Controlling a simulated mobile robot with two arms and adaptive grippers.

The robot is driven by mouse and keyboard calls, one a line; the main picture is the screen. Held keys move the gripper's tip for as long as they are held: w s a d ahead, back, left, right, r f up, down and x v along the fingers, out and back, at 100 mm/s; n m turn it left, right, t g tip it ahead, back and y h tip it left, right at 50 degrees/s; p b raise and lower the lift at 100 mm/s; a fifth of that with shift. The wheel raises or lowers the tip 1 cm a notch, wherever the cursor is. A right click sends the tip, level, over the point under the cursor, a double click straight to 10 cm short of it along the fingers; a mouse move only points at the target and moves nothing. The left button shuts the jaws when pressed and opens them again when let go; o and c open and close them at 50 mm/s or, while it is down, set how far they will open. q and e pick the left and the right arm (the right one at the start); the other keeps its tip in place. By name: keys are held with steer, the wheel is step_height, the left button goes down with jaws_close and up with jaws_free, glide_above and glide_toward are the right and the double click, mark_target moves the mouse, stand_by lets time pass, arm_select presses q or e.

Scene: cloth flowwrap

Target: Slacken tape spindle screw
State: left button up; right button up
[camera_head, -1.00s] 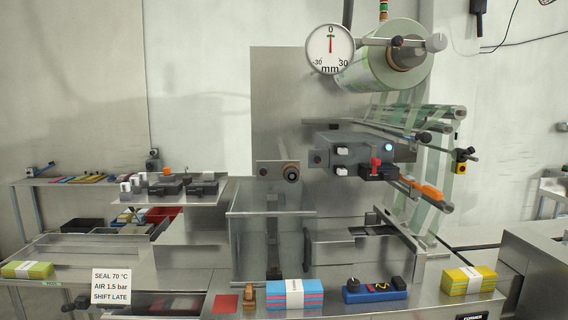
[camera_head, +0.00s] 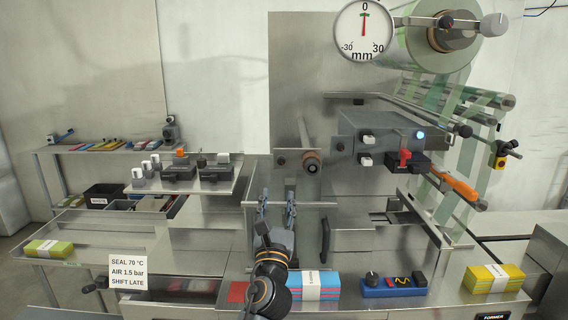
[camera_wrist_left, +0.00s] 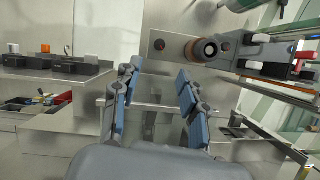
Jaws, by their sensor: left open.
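A short spindle with a copper-coloured ring and dark end knob (camera_head: 312,164) sticks out from a small plate on the machine's steel face. It also shows in the left wrist view (camera_wrist_left: 206,51), ahead and to the right of the fingers. A dark round screw head (camera_head: 281,160) sits on the plate left of it, and also shows in the wrist view (camera_wrist_left: 159,45). I cannot tell which part is the task's screw. My left gripper (camera_head: 277,203) is open and empty, below the spindle and apart from it, fingers pointing up. My right gripper is not in view.
A grey control box (camera_head: 380,139) with a red lever stands right of the spindle. A glass-sided guard (camera_head: 249,225) is around the left gripper. A film roll (camera_head: 437,45) hangs above right. A pink-blue stack (camera_head: 316,288) and blue tool block (camera_head: 393,285) lie on the front ledge.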

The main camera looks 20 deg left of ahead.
mark_target(281, 162)
arm_select(q)
steer(key=x, duration=1.1)
steer(key=shift+w+a, duration=0.1)
steer(key=shift+w, duration=0.25)
jaws_close()
